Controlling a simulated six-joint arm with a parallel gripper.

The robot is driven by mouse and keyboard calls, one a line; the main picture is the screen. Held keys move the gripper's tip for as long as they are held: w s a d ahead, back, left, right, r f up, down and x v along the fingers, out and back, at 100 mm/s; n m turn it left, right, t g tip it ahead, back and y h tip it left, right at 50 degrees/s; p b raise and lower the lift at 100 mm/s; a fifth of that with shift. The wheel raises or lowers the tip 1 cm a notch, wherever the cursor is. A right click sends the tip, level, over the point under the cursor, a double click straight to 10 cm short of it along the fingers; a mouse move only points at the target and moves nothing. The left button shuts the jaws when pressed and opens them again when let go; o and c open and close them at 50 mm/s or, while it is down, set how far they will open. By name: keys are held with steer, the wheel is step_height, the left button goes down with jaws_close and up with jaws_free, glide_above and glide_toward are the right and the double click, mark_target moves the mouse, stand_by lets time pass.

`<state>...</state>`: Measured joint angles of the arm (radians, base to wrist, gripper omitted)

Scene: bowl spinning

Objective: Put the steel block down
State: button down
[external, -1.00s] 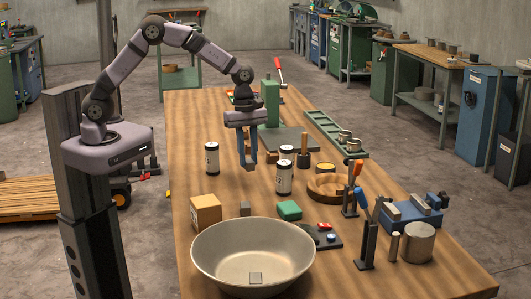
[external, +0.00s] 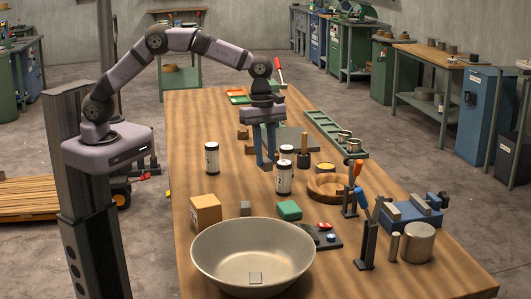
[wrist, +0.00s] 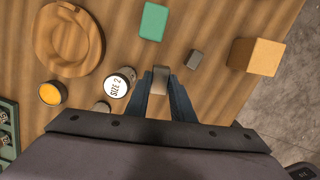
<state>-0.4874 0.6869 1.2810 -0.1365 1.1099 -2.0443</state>
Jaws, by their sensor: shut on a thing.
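In the wrist view my gripper (wrist: 160,100) is shut on a steel block (wrist: 161,74), a small grey piece between the blue fingertips. In the external view I cannot make out the held block. I cannot tell how far it is above the table. Another small grey block (external: 245,209) stands on the table beside a wooden cube (external: 206,213); it also shows in the wrist view (wrist: 194,59).
A large bowl (external: 210,262) stands at the table's front. A green block (external: 289,210), a round wooden dish (external: 326,187) and another jar (external: 285,178) are nearby. A blue vise (external: 412,213) is at the right. Bare wood (external: 190,120) shows at the back left.

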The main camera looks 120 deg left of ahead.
steer(key=w+d+p, duration=0.1)
steer(key=w+d, duration=1)
steer(key=d, duration=0.3)
steer(key=n+p, duration=0.2)
glide_above(250, 260)
steer(key=shift+s+a+f, duration=0.1)
steer(key=shift+s+f, duration=0.05)
steer(key=shift+f, duration=1.15)
steer(key=shift+s+a+f, duration=0.1)
steer(key=shift+f, duration=1.2)
steer(key=shift+f+p, duration=1)
steer(key=shift+f, duration=0.85)
steer(key=shift+f, duration=0.1)
steer(key=shift+f, duration=0.15)
steer(key=c, duration=1.5)
jaws_free()
steer(key=shift+c, duration=0.2)
